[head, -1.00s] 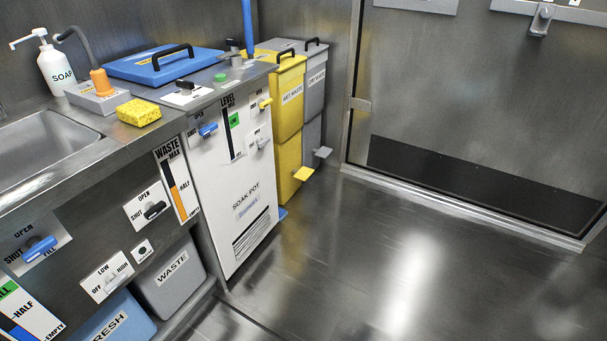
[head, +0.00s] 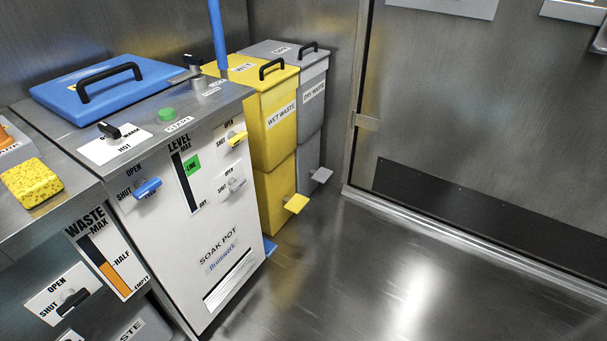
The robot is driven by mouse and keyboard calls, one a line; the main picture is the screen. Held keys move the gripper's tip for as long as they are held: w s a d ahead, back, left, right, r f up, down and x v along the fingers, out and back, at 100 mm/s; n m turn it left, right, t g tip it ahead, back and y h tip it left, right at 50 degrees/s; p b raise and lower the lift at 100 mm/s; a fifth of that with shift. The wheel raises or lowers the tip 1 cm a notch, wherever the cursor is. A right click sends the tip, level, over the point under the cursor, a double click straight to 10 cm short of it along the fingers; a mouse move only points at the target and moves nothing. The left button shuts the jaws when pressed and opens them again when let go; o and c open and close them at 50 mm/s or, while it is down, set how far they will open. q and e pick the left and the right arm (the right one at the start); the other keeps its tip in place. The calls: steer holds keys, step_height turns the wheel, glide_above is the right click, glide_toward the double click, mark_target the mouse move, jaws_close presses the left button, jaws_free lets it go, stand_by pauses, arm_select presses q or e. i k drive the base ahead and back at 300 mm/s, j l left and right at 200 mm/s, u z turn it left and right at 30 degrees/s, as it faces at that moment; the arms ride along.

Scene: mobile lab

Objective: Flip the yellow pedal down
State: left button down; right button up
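The yellow pedal (head: 296,204) is a flat plate sticking out from the lower front of the yellow wet waste bin (head: 274,186). It stands above the floor and looks roughly level. The bin's yellow lid (head: 250,74) with a black handle is shut. The bin stands between the white soak pot cabinet and the grey dry waste bin. Neither of my grippers is in view.
The soak pot cabinet (head: 215,262) stands left of the bin, with a blue pedal (head: 269,246) low at its right side. The dry waste bin (head: 312,104) has a grey pedal (head: 321,175). Open floor (head: 390,275) lies in front, and a door (head: 480,110) stands at right.

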mark_target(295, 205)
steer(key=i+l, duration=0.2)
steer(key=i, duration=0.25)
steer(key=i+l+u, duration=0.1)
steer(key=i+l, duration=0.15)
steer(key=i, duration=0.2)
steer(key=i+l, duration=0.25)
steer(key=i, duration=0.15)
steer(key=i+l, duration=0.25)
steer(key=i, duration=0.2)
steer(key=j+u, duration=0.05)
